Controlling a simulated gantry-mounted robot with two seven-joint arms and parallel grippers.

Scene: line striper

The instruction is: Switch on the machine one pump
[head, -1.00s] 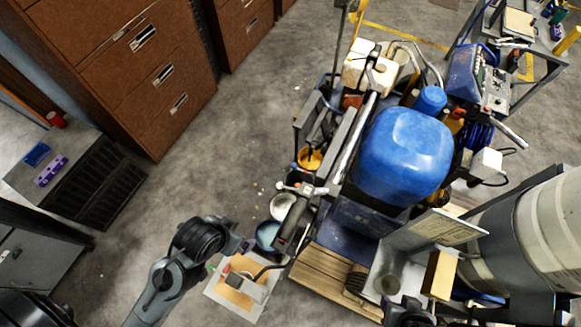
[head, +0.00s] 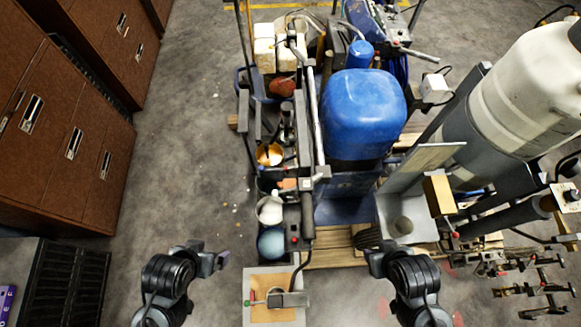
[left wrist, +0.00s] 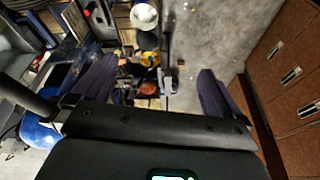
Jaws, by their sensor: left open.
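The line striper with a big blue tank (head: 362,112) stands on a wooden pallet (head: 335,255) in the head view. A dark upright box with a small red button (head: 294,240) and a black handle grip (head: 307,215) are at its near end. I cannot tell which control is the pump switch. My left gripper (head: 222,258) is left of the machine's near end, apart from it. In the left wrist view its two dark fingers (left wrist: 155,80) are spread and empty, with machine parts beyond. My right gripper (head: 374,250) is near the pallet's front; its jaws are unclear.
Several buckets (head: 270,210) stand along the machine's left side. A board with a grey device (head: 287,299) lies at the near end. Brown drawer cabinets (head: 80,140) are at the left, with clear floor (head: 185,150) between. A large white and grey tank (head: 520,85) stands at right.

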